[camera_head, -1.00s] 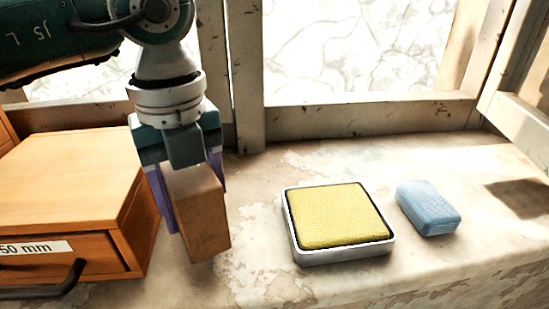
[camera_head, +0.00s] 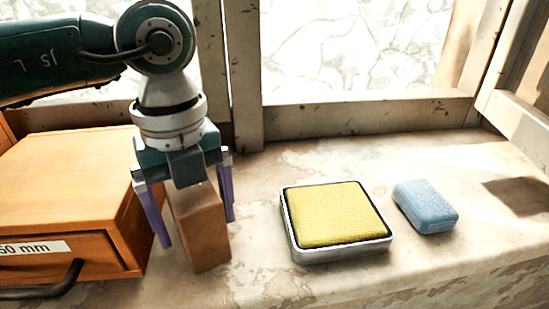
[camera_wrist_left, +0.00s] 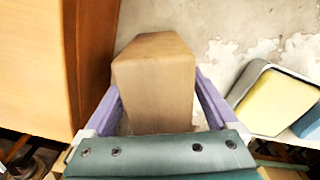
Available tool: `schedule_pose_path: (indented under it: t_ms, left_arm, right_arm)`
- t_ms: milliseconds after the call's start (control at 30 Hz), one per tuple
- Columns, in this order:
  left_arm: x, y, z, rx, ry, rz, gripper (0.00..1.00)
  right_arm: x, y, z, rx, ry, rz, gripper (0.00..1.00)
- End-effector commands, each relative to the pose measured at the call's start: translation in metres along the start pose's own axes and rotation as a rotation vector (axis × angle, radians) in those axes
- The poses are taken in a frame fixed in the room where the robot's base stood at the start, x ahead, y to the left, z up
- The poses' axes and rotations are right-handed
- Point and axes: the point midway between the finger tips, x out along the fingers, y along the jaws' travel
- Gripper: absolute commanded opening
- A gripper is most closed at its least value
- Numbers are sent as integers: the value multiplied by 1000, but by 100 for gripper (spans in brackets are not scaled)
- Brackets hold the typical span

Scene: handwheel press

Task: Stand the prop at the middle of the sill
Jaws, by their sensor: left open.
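The prop, a brown wooden block (camera_head: 207,235), stands upright on the worn pale sill (camera_head: 305,160), between the orange drawer box and the yellow pad. My left gripper (camera_head: 197,231) points down over it and is open, with one purple finger on each side of the block. The left wrist view also shows the block (camera_wrist_left: 154,88) between the spread fingers, with a narrow gap near the left finger. The block's lower part and contact with the sill are partly hard to judge. My right gripper is not in view.
An orange drawer box (camera_head: 70,190) with a dark handle stands close on the left. A yellow pad in a metal tray (camera_head: 335,215) and a blue block (camera_head: 427,206) lie to the right. The window frame (camera_head: 370,118) runs behind. The sill's right part has bare room.

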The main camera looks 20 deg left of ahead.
Motion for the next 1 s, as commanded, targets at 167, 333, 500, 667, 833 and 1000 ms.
schedule_pose_path:
  t_ms: [167, 333, 500, 667, 833, 1000]
  left_arm:
    - [-8, -1, 1, 0, -1, -3, 92]
    - [-39, -2, 1, 2, -4, -7, 92]
    - [-78, -1, 1, 1, -5, -7, 92]
    - [-107, -1, 0, 0, -3, -4, 92]
    - [-122, 0, 0, 1, -1, -2, 92]
    - [-124, 0, 0, 0, 0, 0, 92]
  right_arm:
    - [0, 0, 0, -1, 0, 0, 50]
    - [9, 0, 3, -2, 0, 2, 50]
    - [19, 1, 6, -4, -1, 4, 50]
    - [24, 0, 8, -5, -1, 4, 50]
    - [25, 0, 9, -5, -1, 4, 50]
    - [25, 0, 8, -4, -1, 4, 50]
